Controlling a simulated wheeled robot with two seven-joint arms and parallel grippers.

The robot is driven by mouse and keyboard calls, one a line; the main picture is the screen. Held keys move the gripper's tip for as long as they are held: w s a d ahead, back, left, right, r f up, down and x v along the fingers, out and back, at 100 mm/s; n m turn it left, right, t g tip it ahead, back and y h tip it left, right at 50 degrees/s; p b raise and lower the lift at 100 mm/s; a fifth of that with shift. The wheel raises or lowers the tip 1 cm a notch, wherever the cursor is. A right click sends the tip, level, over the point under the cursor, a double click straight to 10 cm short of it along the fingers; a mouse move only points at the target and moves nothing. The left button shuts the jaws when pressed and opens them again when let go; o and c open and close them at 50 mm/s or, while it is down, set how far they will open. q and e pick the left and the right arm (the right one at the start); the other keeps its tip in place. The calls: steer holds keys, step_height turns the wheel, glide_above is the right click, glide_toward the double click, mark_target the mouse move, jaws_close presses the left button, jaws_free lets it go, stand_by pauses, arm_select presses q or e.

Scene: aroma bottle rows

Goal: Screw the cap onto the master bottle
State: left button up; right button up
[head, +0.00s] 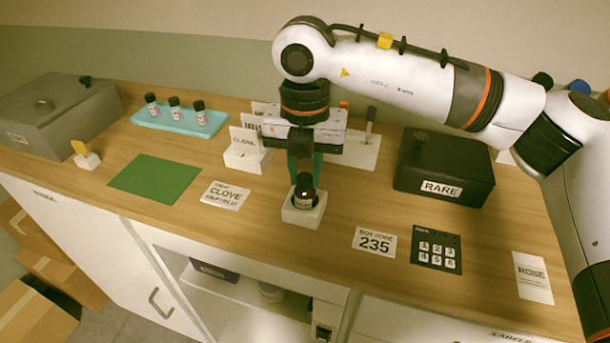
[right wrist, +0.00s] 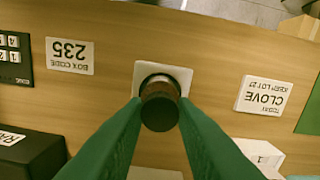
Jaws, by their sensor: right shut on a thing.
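The master bottle (head: 304,199), dark with a pale label, stands upright in a white square holder (head: 292,214) near the middle of the counter. A dark cap (head: 305,180) sits at the bottle's top; it also shows in the right wrist view (right wrist: 160,114). I cannot tell how tightly it is seated. My right gripper (head: 305,174) points straight down over the bottle, its green fingers shut on the cap from both sides. In the right wrist view, the fingertips (right wrist: 160,104) flank the cap, which hides most of the bottle. My left gripper is not in view.
A black RARE box (head: 445,170) stands to the right, with a keypad (head: 436,252) and a 235 card (head: 374,242) in front. A CLOVE card (head: 226,195) and green mat (head: 155,178) lie left. A teal tray (head: 180,122) holds small bottles.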

steer(key=m+b, duration=0.3)
steer(key=m, duration=0.3)
steer(key=shift+f, duration=0.2)
steer(key=m+b, duration=0.1)
steer(key=m, duration=0.2)
steer(key=shift+r+m, duration=0.15)
steer(key=shift+m, duration=0.25)
steer(key=o, duration=0.9)
steer(key=shift+c, duration=0.2)
